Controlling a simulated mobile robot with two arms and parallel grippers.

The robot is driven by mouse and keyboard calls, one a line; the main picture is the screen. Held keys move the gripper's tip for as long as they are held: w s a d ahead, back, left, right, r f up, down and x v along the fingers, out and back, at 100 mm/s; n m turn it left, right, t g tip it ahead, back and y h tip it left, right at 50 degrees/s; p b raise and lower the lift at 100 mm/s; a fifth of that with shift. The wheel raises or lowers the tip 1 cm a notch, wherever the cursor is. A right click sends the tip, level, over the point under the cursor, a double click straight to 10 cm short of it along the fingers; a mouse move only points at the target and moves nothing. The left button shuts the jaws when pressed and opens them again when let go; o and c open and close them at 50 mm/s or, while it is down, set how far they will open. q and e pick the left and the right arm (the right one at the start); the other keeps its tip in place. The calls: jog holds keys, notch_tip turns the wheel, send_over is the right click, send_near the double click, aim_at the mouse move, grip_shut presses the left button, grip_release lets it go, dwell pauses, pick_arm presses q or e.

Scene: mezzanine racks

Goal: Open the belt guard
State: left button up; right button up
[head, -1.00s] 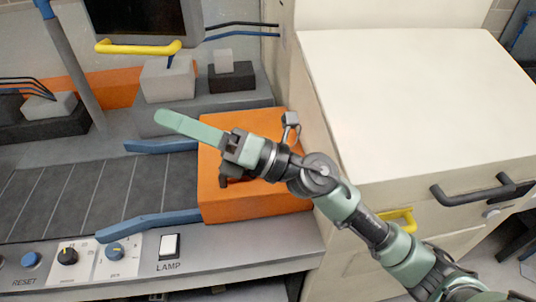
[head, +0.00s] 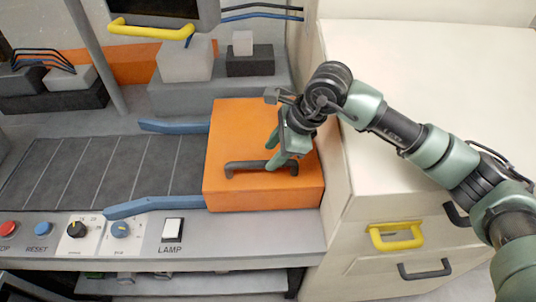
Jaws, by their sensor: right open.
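The belt guard (head: 235,135) is an orange box over the right end of the grey conveyor belt (head: 110,170). It sits down, closed. A dark bar handle (head: 245,166) runs across it near its front edge. My right gripper (head: 281,160) is open and points down at the right part of the handle. Its green fingers overlap the handle's right end in the picture; I cannot tell whether they touch it or straddle it. My left gripper is not in view.
Blue rails (head: 155,206) flank the belt. A front panel holds knobs and a LAMP switch (head: 172,229). A cream cabinet (head: 430,90) with a yellow handle (head: 397,236) stands right, close to my arm. A monitor with a yellow bar (head: 150,30) hangs at the back left.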

aim_at(265, 162)
jog(key=shift+p+x, duration=0.5)
jog(key=shift+x, duration=1.5)
grip_shut()
